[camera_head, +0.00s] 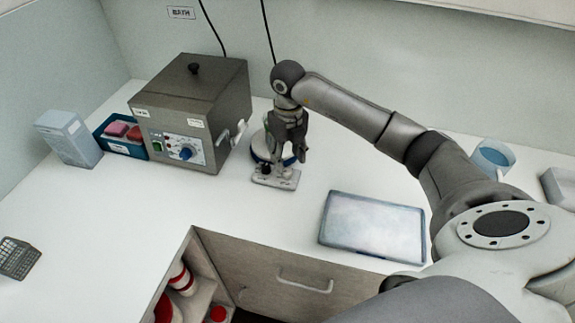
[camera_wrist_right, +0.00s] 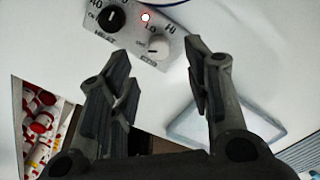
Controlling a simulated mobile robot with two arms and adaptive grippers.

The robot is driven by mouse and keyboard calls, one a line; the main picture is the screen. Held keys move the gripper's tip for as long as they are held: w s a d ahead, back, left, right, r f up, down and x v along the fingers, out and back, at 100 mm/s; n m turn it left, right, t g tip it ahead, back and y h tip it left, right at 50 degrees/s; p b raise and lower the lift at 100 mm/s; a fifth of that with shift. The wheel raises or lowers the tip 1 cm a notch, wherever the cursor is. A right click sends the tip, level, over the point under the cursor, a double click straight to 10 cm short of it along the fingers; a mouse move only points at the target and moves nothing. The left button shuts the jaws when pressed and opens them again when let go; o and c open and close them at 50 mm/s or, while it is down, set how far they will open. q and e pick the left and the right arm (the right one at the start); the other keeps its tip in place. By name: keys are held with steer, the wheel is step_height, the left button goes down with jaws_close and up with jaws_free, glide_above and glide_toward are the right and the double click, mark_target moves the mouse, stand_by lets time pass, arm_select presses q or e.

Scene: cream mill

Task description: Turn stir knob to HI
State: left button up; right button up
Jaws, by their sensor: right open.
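The stirrer's control panel (camera_head: 274,180) lies flat on the counter, below my right gripper (camera_head: 288,158). In the right wrist view the pale stir knob (camera_wrist_right: 158,46) sits at the panel's right end, with LO and HI printed beside it; its exact setting is too small to tell. A black heat knob (camera_wrist_right: 110,19) is to its left, and a small red light is lit between them. My right gripper (camera_wrist_right: 158,58) is open and empty, its fingers pointing down on either side of the stir knob, apparently not touching it. My left gripper is not in view.
A steel bath box (camera_head: 190,105) with a blue knob stands left of the stirrer. A blue tray (camera_head: 122,148) and a pale box (camera_head: 66,138) are further left. A flat lidded tray (camera_head: 373,228) lies to the right. The front left counter is mostly clear.

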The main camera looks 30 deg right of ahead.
mark_target(288, 171)
step_height(288, 171, down, 5)
steer(key=shift+a+f+p, duration=0.1)
steer(key=shift+p, duration=0.45)
steer(key=c, duration=0.5)
jaws_close()
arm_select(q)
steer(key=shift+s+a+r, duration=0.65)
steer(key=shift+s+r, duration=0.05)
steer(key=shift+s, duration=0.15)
